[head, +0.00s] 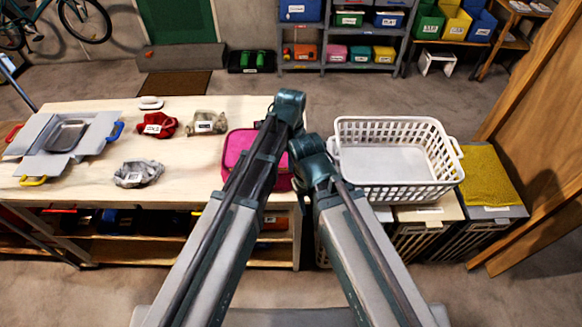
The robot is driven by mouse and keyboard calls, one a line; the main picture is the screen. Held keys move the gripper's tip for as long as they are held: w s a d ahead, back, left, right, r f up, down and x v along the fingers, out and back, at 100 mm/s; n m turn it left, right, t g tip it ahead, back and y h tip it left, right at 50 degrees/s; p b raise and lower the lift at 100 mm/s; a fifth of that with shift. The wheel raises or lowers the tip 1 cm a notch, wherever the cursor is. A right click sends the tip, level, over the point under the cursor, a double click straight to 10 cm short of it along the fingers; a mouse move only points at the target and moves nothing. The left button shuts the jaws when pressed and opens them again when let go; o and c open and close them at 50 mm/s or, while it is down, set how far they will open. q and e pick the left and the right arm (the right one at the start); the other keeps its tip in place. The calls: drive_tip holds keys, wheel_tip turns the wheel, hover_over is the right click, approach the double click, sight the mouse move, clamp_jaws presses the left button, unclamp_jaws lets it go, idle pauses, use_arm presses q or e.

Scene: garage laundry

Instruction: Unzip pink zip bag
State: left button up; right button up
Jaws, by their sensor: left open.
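The pink zip bag (237,147) lies at the right end of the pale wooden table. Its top and left side show. My arms cover its right part, and I cannot make out its zipper or pull. My left arm reaches up across the bag, and the left gripper (284,130) is at its far end, by the bag's right side. It is open, though its fingers are mostly hidden by the arm. My right arm ends just right of the bag, and its gripper is not visible.
A white laundry basket (394,157) stands close right of my arms. On the table (215,180) lie a red cloth bundle (157,124), a beige one (206,122), a grey one (139,173) and a grey open box (42,142) with coloured handles. The table's front middle is clear.

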use_arm(q)
drive_tip(key=shift+f, duration=0.3)
clamp_jaws()
idle(1.3)
